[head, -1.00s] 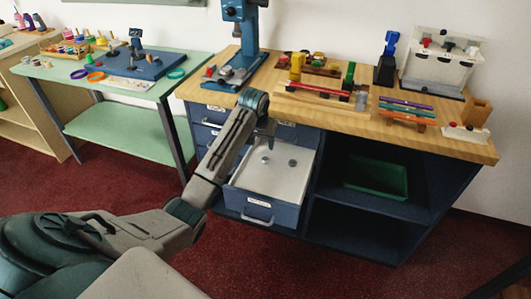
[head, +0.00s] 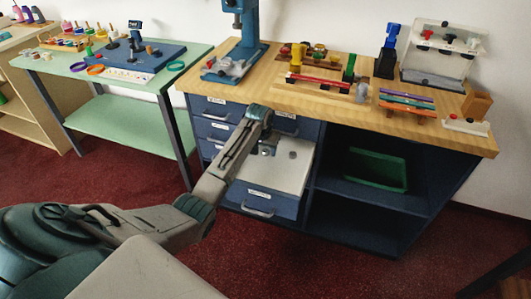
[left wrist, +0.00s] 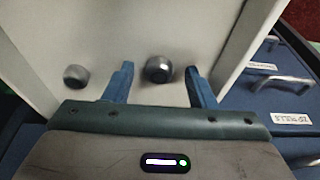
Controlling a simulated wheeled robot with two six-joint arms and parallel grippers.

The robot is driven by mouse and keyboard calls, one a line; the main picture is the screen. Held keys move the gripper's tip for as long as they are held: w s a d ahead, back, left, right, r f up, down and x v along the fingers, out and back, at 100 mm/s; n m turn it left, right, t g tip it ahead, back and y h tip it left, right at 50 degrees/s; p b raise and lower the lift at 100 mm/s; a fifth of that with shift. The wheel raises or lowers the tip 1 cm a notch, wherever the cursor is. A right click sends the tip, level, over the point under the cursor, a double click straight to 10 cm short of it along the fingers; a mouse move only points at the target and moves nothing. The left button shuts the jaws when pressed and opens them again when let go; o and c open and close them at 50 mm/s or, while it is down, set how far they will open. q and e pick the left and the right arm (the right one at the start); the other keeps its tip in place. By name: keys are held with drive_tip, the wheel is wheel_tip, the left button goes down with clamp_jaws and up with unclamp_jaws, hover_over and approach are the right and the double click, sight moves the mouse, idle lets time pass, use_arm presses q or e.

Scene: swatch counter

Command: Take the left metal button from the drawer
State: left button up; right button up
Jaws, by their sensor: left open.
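The open drawer (head: 285,178) has a pale inside and a blue front. It also shows in the left wrist view (left wrist: 205,25). My left gripper (head: 267,150) is over the drawer, open, its blue fingers (left wrist: 160,85) pointing down into it. In the left wrist view one round metal button (left wrist: 158,68) shows in the gap between the fingertips; whether they touch it I cannot tell. A second metal button (left wrist: 76,75) lies outside the fingers; in the head view the right button (head: 292,155) is clear, and the left one is mostly hidden by my gripper. My right gripper is not in view.
Shut drawers (head: 215,130) are left of the open one. A green tray (head: 376,170) sits on a shelf to the right. The wooden counter top (head: 330,100) above holds tools and coloured parts. A green table (head: 135,125) stands to the left.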

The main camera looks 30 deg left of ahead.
sight(265, 152)
use_arm(q)
drive_tip(key=c, duration=1.1)
drive_tip(key=shift+r, duration=0.1)
wheel_tip(265, 152, up, 18)
